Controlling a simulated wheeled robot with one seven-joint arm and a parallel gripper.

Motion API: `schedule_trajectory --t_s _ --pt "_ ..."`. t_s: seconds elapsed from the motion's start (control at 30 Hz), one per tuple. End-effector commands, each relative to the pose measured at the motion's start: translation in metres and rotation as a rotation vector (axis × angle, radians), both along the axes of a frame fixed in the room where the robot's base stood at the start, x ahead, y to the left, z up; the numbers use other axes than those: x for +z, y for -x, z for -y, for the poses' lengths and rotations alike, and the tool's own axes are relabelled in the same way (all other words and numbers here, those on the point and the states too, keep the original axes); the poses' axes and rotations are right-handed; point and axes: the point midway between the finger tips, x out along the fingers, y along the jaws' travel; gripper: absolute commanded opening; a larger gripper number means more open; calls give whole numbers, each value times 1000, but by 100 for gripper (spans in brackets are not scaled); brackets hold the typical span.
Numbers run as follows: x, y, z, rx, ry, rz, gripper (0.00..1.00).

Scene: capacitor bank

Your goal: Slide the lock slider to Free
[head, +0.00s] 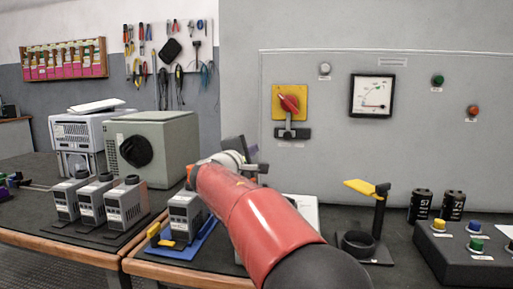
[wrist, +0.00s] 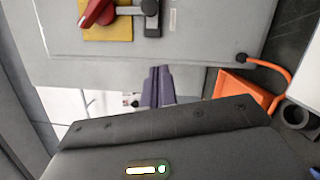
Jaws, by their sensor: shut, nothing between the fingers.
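The red rotary handle (head: 289,103) sits on a yellow plate (head: 277,91) on the grey panel. Below it is the black lock slider piece (head: 293,133), with a grey stem between them. The slider also shows at the top edge of the wrist view (wrist: 151,18), partly cut off, beside the red handle (wrist: 97,12). Its label is too small to read. My gripper (head: 238,146) is to the lower left of the slider in the head view, partly hidden by my red arm. In the wrist view its fingers (wrist: 158,85) are together and empty, apart from the slider.
A dial gauge (head: 372,96) and green and red buttons are on the panel to the right. A stand with a yellow lever (head: 366,188), black capacitors (head: 420,205) and a button box (head: 468,246) stand on the bench. A green-grey box (head: 160,145) stands left. An orange bin (wrist: 238,92) shows in the wrist view.

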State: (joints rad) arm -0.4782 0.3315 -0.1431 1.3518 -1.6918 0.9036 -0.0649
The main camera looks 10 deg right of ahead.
Motion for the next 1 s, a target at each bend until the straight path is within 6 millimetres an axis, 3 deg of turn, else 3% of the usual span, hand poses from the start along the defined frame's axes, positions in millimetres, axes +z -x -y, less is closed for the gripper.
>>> schedule_trajectory --t_s 0.33,0.6,1.0 --pt "7 -64 41 -4 1 -2 0" --pt "14 -53 71 -2 0 0 0" --pt "15 -52 76 0 0 0 0"
